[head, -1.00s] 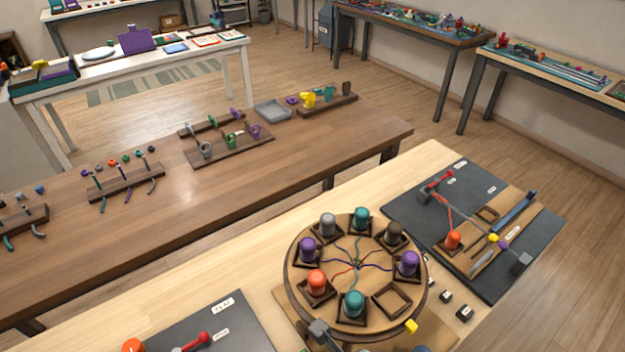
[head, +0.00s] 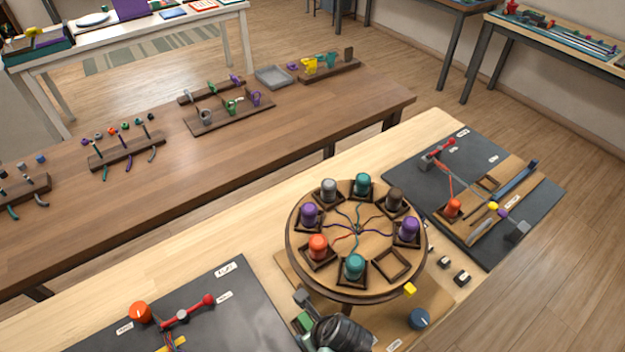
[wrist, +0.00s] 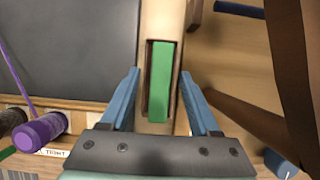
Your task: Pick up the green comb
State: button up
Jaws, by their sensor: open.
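The green comb (wrist: 161,80) shows in the wrist view as a long narrow green block lying in a brown slotted holder (wrist: 148,92). Nothing is held. The fingertips are hidden in the head view. I cannot tell how far above the comb they are.
A round braiding stand (head: 358,232) with several coloured bobbins rises close by; its brown legs (wrist: 287,70) stand right of my gripper in the wrist view. A purple bobbin (wrist: 40,130) is at lower left. A dark mat (wrist: 75,45) lies left. A blue knob (head: 419,319) sits right.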

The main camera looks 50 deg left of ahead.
jog(key=shift+f, duration=0.15)
grip_shut()
dwell(1.4)
